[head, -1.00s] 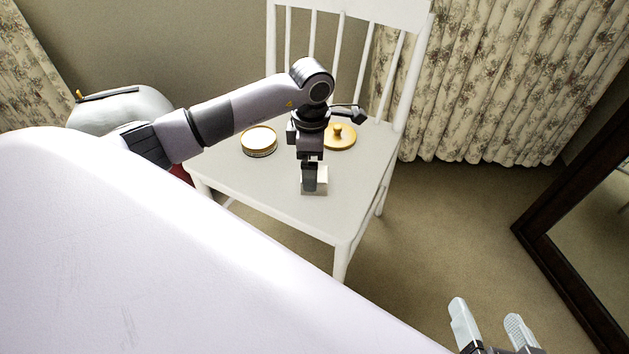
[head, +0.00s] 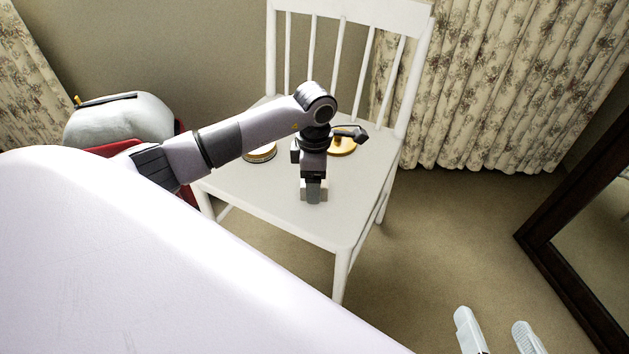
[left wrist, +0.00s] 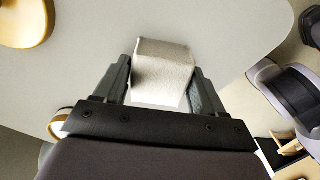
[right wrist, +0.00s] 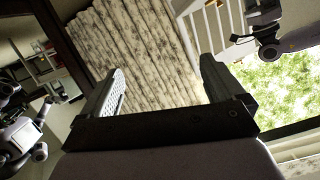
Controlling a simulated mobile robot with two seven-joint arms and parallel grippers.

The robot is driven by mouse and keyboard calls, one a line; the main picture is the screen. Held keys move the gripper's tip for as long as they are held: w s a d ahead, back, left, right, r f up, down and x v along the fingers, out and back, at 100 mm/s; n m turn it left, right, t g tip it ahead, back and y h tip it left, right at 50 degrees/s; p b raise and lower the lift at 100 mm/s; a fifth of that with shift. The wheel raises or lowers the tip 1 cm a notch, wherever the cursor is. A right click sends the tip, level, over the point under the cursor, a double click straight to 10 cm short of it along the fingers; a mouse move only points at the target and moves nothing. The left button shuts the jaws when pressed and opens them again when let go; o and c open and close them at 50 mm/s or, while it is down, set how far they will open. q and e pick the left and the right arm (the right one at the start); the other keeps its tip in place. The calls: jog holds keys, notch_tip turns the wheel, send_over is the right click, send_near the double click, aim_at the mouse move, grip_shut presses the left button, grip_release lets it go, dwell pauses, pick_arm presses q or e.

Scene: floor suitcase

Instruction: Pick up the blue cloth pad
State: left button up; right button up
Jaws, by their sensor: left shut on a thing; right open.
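No blue pad shows in these views. A small cream, woven-looking block or pad (left wrist: 165,68) sits between the fingers of my left gripper (left wrist: 160,75) in the left wrist view. That gripper is shut on it. In the head view my left gripper (head: 313,188) points down over the seat of the white chair (head: 285,212) and mostly covers the held piece. I cannot tell whether the piece touches the seat. My right gripper (head: 493,322) is open and empty at the lower right, away from the chair; its spread fingers also show in the right wrist view (right wrist: 160,70).
A round gold-rimmed tin (head: 261,154), partly behind my left arm, and a gold knobbed lid (head: 343,148) are on the seat. A red suitcase (head: 182,131) with a grey bundle (head: 120,118) is at left. A dark-framed mirror (head: 570,270) stands at right. Carpet between is clear.

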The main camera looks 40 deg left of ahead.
pick_arm(q)
notch_tip(320, 180, up, 4)
jog(key=shift+r+p, duration=0.2)
jog(key=shift+p, duration=0.6)
notch_tip(320, 180, up, 16)
jog(key=p, duration=0.4)
jog(key=shift+f, duration=0.2)
pick_arm(e)
jog(key=d, duration=0.1)
jog(key=d+h, duration=0.1)
jog(key=s+d+r+h, duration=0.1)
jog(key=shift+d+n, duration=0.15)
jog(key=shift+n, duration=0.15)
